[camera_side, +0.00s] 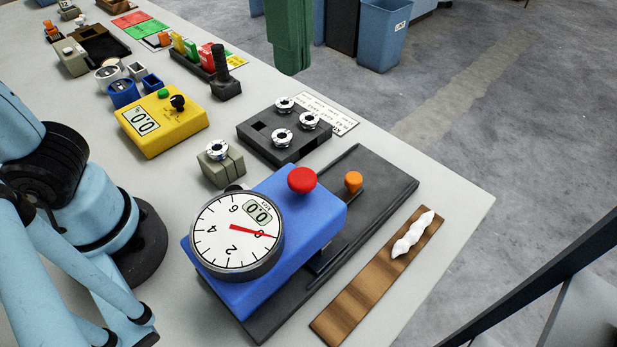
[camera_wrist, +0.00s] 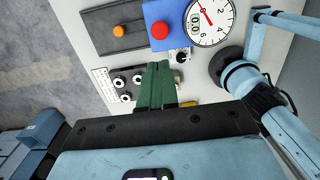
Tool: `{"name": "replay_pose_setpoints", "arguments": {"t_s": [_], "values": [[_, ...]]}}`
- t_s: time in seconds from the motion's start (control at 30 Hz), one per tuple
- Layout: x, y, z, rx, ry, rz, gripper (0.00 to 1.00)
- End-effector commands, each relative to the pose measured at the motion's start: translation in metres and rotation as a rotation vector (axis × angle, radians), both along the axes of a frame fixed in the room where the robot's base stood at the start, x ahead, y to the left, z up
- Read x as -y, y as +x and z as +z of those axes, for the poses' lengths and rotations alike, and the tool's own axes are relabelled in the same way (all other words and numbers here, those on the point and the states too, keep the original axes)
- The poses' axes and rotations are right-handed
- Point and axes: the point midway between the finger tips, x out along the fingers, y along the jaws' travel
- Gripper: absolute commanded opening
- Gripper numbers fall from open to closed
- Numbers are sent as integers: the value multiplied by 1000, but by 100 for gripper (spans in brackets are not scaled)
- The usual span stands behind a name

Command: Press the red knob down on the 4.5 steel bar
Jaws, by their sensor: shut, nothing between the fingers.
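A blue gauge (camera_side: 290,260) with a round dial (camera_side: 237,232) and a small 0.0 display stands on a dark plate. The red knob (camera_side: 301,180) sits raised on its top; it also shows in the wrist view (camera_wrist: 159,31). Three shiny metal pieces (camera_side: 282,137) sit in a dark block, and one (camera_side: 217,149) stands on a small grey holder beside the gauge. I cannot read which is 4.5, and no steel bar is visible under the knob. My green gripper (camera_side: 291,69) is shut and empty, above and away from the knob; the wrist view shows it (camera_wrist: 157,66) too.
An orange knob (camera_side: 353,181) stands on the dark plate (camera_side: 395,186) right of the gauge. A wooden strip (camera_side: 345,318) with white fibre (camera_side: 413,234) lies at the table's right edge. A yellow meter (camera_side: 165,127) and a dark-handled tool (camera_side: 224,85) stand further back.

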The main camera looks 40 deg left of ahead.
Motion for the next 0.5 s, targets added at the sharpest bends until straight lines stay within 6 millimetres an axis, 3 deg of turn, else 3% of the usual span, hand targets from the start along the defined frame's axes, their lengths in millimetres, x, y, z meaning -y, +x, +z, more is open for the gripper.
{"name": "replay_pose_setpoints", "arguments": {"t_s": [0.17, 0.5], "values": [[1, 0, -9, 1, 0, -1, 0], [3, 0, -59, 1, -1, -2, 0]]}}
